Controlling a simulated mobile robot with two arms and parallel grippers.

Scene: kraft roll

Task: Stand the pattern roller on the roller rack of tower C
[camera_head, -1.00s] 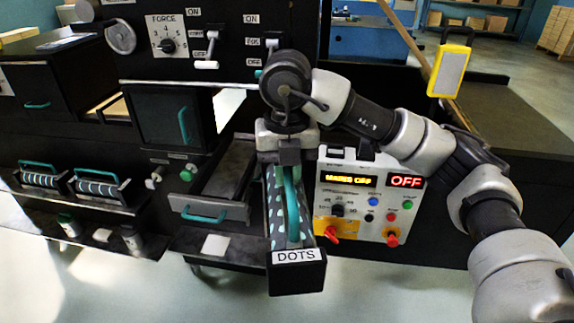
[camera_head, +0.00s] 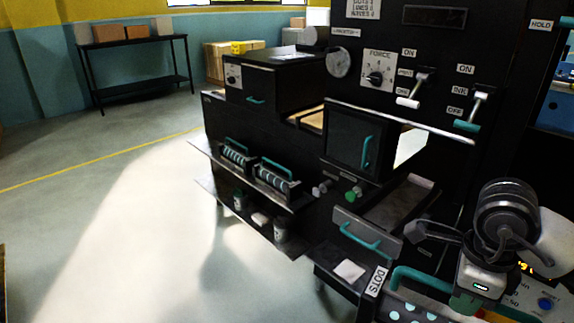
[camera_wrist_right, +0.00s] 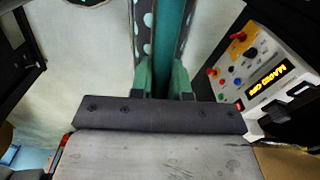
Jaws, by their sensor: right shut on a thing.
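A rack (camera_head: 268,187) on the dark machine's left holds two striped rollers with teal handles. I cannot read a tower letter.
An open drawer (camera_head: 375,228) with a teal handle lies just left of my right arm. A lower shelf with bottles (camera_head: 280,228) sticks out below the rack. A control box (camera_wrist_right: 262,70) is on the right in the wrist view. The floor (camera_head: 130,220) at left is clear.

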